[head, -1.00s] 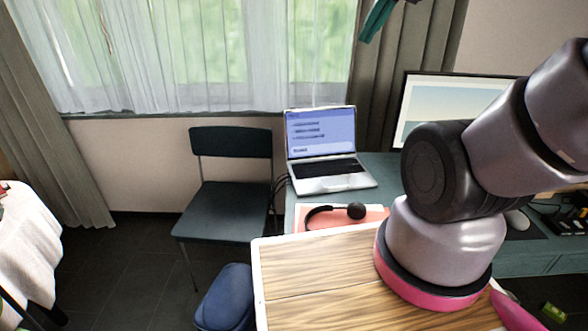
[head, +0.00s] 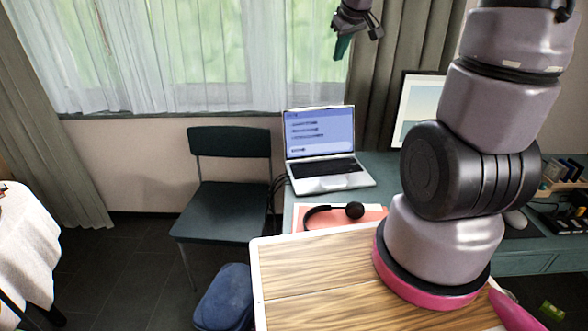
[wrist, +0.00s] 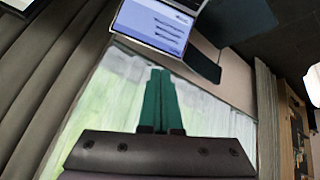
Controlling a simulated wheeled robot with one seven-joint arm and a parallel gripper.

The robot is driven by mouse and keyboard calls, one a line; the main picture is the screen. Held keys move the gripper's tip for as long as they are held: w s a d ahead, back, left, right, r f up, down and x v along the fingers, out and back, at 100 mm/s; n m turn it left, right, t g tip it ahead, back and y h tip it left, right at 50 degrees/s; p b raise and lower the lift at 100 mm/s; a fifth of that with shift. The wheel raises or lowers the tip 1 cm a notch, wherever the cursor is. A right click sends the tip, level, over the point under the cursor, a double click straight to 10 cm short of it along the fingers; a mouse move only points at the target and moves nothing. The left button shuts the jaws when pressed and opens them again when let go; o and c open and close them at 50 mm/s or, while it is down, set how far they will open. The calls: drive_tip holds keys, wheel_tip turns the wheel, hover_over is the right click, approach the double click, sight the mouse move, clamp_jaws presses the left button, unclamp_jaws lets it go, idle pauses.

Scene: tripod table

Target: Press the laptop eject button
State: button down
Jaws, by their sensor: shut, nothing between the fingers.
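The open laptop (head: 322,132) stands on the teal desk beyond the wooden surface, its blue screen lit and facing me. Its screen shows several dark text lines and a small light bar at lower left, too small to read; I cannot tell which mark or key is the eject button. The laptop (wrist: 155,24) also shows at the top of the wrist view, tilted and partly cut off. My gripper (head: 340,48) hangs high in front of the curtain, above the laptop and apart from it. Its green fingers (wrist: 159,72) are together and empty.
A headset (head: 333,213) lies on a pink folder before the laptop. A dark chair (head: 222,180) is at left. The air between gripper and laptop looks clear.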

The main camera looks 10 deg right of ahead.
drive_tip(key=w+f+n, duration=0.3)
drive_tip(key=w+f, duration=0.5)
drive_tip(key=n+y, duration=0.5)
drive_tip(key=n, duration=0.3)
hover_over(294, 168)
wheel_tip(294, 168, down, 26)
drive_tip(key=shift+s+d, duration=0.2)
drive_tip(key=shift+d, duration=0.25)
drive_tip(key=shift+f, duration=4.35)
drive_tip(key=shift+f, duration=0.4)
